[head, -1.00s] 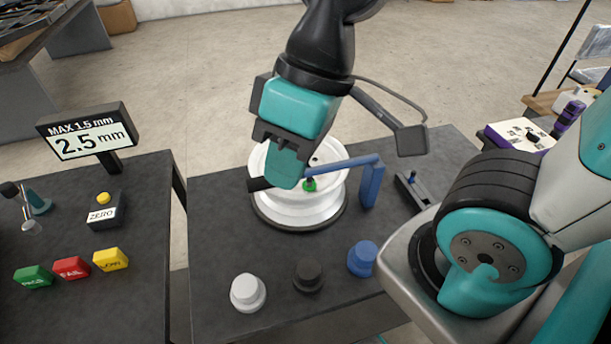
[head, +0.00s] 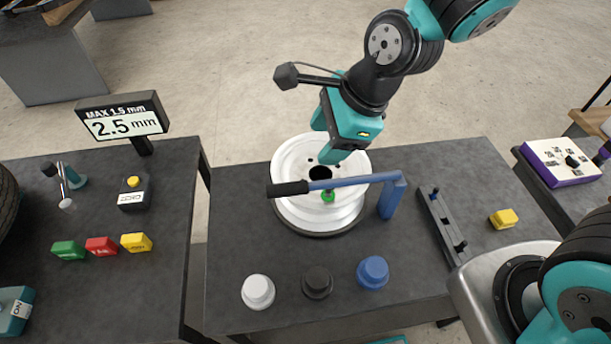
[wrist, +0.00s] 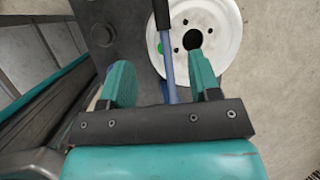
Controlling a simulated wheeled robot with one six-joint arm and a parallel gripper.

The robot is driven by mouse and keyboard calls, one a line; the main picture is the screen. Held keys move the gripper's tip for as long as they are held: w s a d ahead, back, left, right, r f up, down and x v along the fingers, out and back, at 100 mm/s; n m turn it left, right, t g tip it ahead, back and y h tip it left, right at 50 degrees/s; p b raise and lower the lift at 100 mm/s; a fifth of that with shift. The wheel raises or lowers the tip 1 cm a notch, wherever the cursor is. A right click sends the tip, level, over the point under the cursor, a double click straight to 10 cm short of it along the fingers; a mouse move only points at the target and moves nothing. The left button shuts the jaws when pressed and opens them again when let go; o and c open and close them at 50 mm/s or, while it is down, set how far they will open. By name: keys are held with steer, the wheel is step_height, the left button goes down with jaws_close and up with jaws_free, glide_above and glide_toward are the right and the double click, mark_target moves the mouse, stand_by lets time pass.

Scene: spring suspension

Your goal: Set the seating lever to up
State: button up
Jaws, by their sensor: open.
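The seating lever is a blue bar (head: 355,181) with a black handle (head: 288,189). It lies about level across the white wheel rim (head: 290,160), joined at its right end to a blue post (head: 391,198). A green-topped part (head: 328,196) shows on the rim just under the bar. My gripper (head: 328,140) is open and empty, above the far side of the rim, behind the bar in the head view. In the wrist view the blue bar (wrist: 168,62) appears between my fingers (wrist: 162,80), apart from both; the depth gap is hard to judge.
White (head: 258,292), black (head: 317,282) and blue (head: 372,273) knobs stand along the front of the table. A dark rail (head: 440,225) and a yellow block (head: 503,218) lie to the right. A display (head: 125,122) reading 2.5 mm stands on the left table.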

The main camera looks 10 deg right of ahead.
mark_target(288, 186)
steer(key=p+x, duration=0.2)
steer(key=x, duration=1.5)
steer(key=shift+a+f+p, duration=0.1)
steer(key=shift+p, duration=0.2)
